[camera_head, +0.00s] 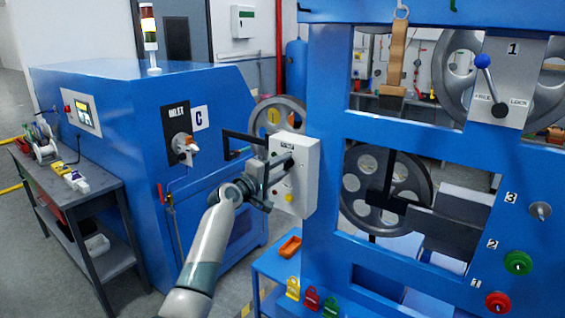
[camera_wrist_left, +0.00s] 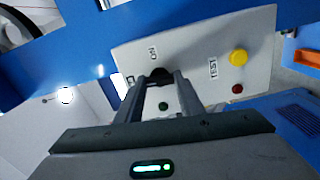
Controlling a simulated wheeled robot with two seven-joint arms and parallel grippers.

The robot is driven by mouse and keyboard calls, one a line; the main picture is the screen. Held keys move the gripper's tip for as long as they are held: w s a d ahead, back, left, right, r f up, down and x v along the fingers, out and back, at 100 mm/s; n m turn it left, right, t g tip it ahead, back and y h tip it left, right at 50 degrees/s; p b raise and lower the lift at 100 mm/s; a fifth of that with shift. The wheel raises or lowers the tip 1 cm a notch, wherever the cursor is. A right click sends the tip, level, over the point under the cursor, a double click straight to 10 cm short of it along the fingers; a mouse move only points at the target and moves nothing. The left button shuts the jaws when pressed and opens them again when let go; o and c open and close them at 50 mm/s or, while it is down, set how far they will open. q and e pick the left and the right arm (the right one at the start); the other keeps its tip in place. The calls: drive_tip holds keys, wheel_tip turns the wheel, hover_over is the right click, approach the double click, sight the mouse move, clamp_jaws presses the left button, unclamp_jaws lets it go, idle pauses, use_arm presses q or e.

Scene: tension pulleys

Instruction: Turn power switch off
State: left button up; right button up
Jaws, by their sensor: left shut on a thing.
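The light grey control box (camera_head: 303,170) is fixed to the left side of the blue machine frame. My left gripper (camera_head: 286,163) reaches the face of the box. In the left wrist view its two fingers (camera_wrist_left: 162,86) are shut on the black knob, one on each side. The fingers partly hide the knob, and a second label is partly covered, so I cannot tell the exact switch position. My right gripper is not in view.
The box also has a yellow button (camera_wrist_left: 239,57), a red light (camera_wrist_left: 237,89) and a green light (camera_wrist_left: 163,106). A blue cabinet (camera_head: 110,130) stands left of my arm. A low blue table with an orange tray (camera_head: 289,246) and coloured tags (camera_head: 311,297) is below the box.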

use_arm(q)
drive_tip(key=shift+n+p, duration=0.3)
drive_tip(key=shift+n, duration=0.3)
drive_tip(key=o, duration=1.1)
drive_tip(key=shift+c, duration=0.2)
drive_tip(key=shift+s+a, duration=0.15)
drive_tip(key=b+v, duration=0.4)
drive_tip(key=v, duration=1.3)
drive_tip(key=shift+b, duration=0.35)
